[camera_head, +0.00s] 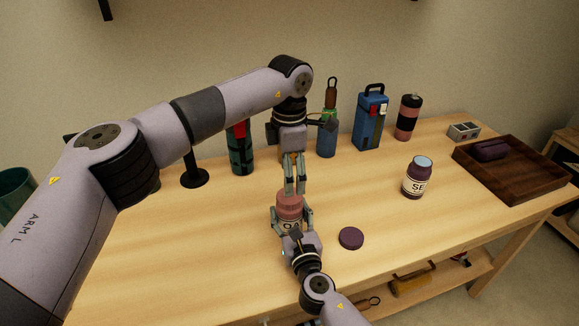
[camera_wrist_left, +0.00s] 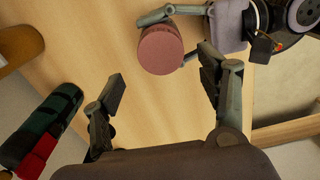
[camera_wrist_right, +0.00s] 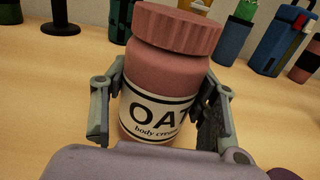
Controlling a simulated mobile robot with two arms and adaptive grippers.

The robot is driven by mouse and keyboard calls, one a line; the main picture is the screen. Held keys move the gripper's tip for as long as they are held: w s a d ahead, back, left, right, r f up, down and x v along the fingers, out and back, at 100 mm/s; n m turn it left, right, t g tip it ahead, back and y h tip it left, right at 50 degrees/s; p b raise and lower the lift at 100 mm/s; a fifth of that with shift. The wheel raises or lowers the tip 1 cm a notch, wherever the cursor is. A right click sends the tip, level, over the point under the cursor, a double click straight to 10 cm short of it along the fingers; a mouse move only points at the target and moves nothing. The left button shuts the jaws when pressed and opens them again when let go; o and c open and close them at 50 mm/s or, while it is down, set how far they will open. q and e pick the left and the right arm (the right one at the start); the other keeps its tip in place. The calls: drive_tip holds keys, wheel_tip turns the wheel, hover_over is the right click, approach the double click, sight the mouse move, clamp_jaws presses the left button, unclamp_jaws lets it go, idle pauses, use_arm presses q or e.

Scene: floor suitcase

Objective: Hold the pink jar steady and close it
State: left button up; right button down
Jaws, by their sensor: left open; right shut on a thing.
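The pink jar (camera_head: 290,222), labelled "OAT body cream", stands upright on the table and shows close up in the right wrist view (camera_wrist_right: 160,75). Its pink ribbed lid (camera_wrist_right: 178,30) sits on top, also seen in the head view (camera_head: 289,202) and left wrist view (camera_wrist_left: 160,50). I cannot tell how tightly it is seated. My right gripper (camera_wrist_right: 160,110) is shut around the jar's body, one finger on each side. My left gripper (camera_head: 295,188) points down just above the lid, its fingers apart and empty. In the left wrist view, the lid lies beyond its fingertips.
A purple jar (camera_head: 415,183) without its lid stands to the right. A purple lid (camera_head: 350,238) lies on the table beside my right gripper. A dark wooden tray (camera_head: 520,180) is at the right. Bottles and a blue box (camera_head: 369,122) line the back.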

use_arm(q)
drive_tip(key=n, duration=0.3)
drive_tip(key=r+n, duration=0.1)
drive_tip(key=n, duration=0.2)
drive_tip(key=shift+r, duration=0.1)
drive_tip(key=n, duration=0.4)
drive_tip(key=shift+r, duration=0.35)
drive_tip(key=shift+f, duration=0.1)
drive_tip(key=shift+f, duration=3.9)
drive_tip(key=shift+c, duration=0.3)
drive_tip(key=c, duration=1.2)
drive_tip(key=o, duration=1.4)
